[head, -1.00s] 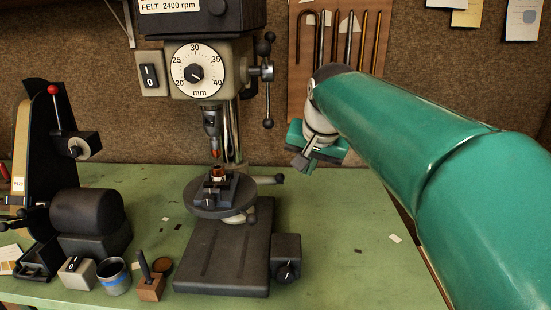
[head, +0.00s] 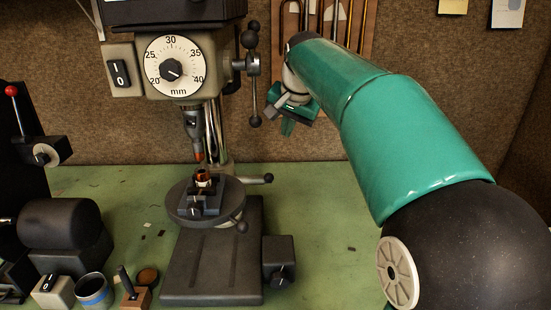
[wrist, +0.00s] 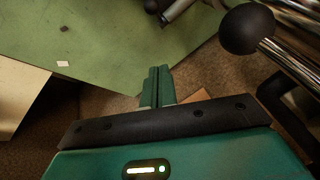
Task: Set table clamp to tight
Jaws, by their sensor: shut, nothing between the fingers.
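The drill press carries a round dark work table (head: 178,211) on its column. A lever with a black ball end (head: 268,178) sticks out to the right behind this table, and a smaller dark knob (head: 242,227) sits below its right edge. Either could be the table clamp; I cannot read whether it is tight. My gripper (head: 287,128) is in the air right of the press, above and right of the lever, touching nothing visible. In the wrist view its green fingers (wrist: 157,84) are together and empty.
The feed handle with black balls (head: 255,121) hangs close left of my gripper; a ball on a chrome rod (wrist: 247,28) shows near it in the wrist view. A dark box with a knob (head: 278,262) stands beside the press base. The green bench (head: 330,205) is mostly clear at right.

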